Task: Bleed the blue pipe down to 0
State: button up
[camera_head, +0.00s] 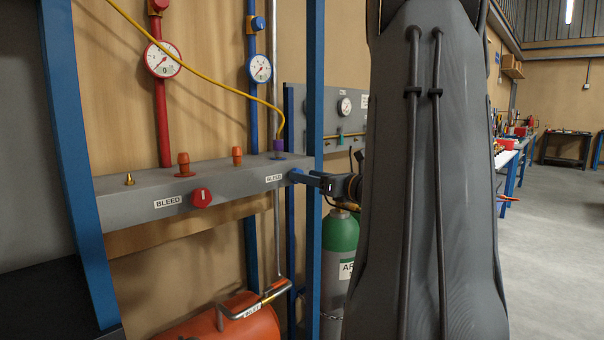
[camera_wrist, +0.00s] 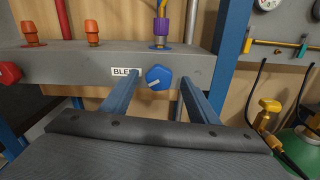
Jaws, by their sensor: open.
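The blue pipe (camera_head: 252,112) runs down the wall to the grey manifold (camera_head: 225,181), with a blue-rimmed gauge (camera_head: 259,68) and a blue valve knob (camera_head: 257,23) on it. The gauge's needle is too small to read surely. A blue bleed knob (camera_wrist: 158,78) with a pale mark sits on the manifold's front, right of a BLEED label (camera_wrist: 122,71). My gripper (camera_wrist: 160,79) is open, its two blue fingers at either side of the bleed knob with gaps showing. In the head view my gripper (camera_head: 308,179) is at the manifold's right end, partly covering the knob (camera_head: 295,175).
A red bleed knob (camera_head: 201,197) and red gauge (camera_head: 162,60) are to the left. A purple fitting (camera_wrist: 162,28) with a yellow hose (camera_head: 214,75) stands above the blue knob. A green-topped cylinder (camera_head: 340,232) and blue post (camera_head: 315,90) stand close by on the right.

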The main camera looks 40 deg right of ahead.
jog(key=shift+w+a, duration=0.1)
jog(key=shift+w, duration=1.25)
jog(key=c, duration=1)
jog(key=shift+c, duration=0.2)
jog(key=shift+m, duration=0.4)
jog(key=m+p, duration=0.2)
jog(key=m, duration=0.5)
jog(key=m+p, duration=0.2)
jog(key=m, duration=0.6)
jog(key=f+m+p, duration=0.1)
jog(key=m+p, duration=0.1)
jog(key=m, duration=0.6)
jog(key=shift+d, duration=0.25)
jog(key=shift+m, duration=0.3)
